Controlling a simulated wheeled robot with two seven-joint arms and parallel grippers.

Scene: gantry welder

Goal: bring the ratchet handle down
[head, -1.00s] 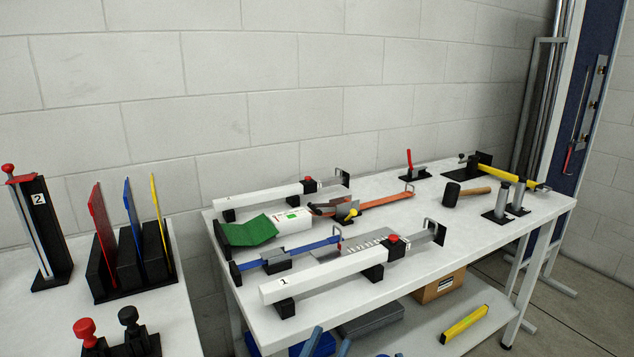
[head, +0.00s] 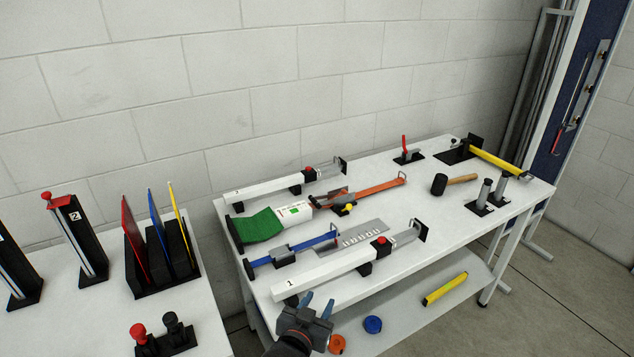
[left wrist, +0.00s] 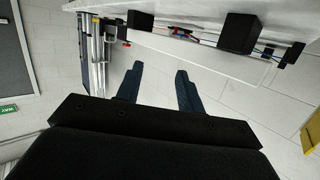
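Which part is the ratchet handle I cannot tell for certain. An orange strap (head: 378,192) with a dark ratchet-like metal part (head: 334,197) at its left end lies on the white workbench (head: 460,215). A blue strap or bar (head: 300,250) with a grey block lies nearer the front. My left gripper (head: 318,305) is open and empty at the bench's front left, close to the white bar marked 1 (head: 325,275). In the left wrist view its two blue fingers (left wrist: 160,88) are apart with nothing between them. My right gripper is out of view.
A second white bar (head: 270,188), a green mat (head: 262,225), a mallet (head: 440,184) and a yellow bar (head: 495,160) are on the bench. The lower shelf holds a yellow level (head: 445,288) and a blue roll (head: 373,324). A side table (head: 205,310) stands left.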

